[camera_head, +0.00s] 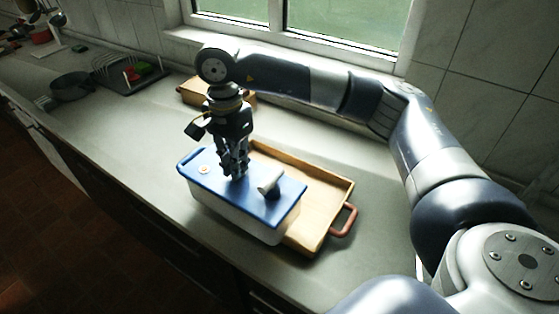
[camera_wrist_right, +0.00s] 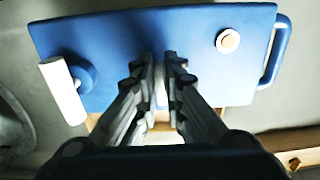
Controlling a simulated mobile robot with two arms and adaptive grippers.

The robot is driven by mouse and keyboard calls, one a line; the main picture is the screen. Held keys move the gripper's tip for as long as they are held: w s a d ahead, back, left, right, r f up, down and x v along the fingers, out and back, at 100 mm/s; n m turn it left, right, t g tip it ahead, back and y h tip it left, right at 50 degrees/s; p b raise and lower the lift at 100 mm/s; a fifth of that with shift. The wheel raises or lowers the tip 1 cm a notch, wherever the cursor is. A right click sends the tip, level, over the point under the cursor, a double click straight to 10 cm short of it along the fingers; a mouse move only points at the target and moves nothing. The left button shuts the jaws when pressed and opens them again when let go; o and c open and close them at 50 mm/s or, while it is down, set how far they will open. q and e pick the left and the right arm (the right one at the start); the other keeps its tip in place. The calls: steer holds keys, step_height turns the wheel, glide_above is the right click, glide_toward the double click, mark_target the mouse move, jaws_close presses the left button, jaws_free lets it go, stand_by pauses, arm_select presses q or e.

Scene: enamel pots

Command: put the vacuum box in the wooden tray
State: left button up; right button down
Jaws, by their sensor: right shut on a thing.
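The vacuum box (camera_head: 235,193) has a blue lid and a pale body. In the head view it covers the left part of the wooden tray (camera_head: 318,200), which has a red handle. I cannot tell if the box is raised or touching the tray. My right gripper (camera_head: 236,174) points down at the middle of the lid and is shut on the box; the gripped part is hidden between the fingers. The wrist view shows the blue lid (camera_wrist_right: 120,38) under the fingers (camera_wrist_right: 161,62), a white-ended knob on the left and a round button on the right. My left gripper is out of view.
A wooden box (camera_head: 190,93) stands behind my right gripper near the window. A dish rack (camera_head: 130,74) and a dark pan (camera_head: 71,87) stand at the far left. The counter (camera_head: 130,125) is clear left of the vacuum box. The window wall runs along the back.

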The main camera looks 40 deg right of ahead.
steer(key=d+f+p, duration=0.4)
steer(key=d+p, duration=0.1)
steer(key=d, duration=0.7)
steer(key=shift+f, duration=0.25)
steer(key=shift+f, duration=0.2)
steer(key=c, duration=1.7)
jaws_free()
steer(key=shift+s, duration=0.1)
steer(key=shift+r, duration=0.1)
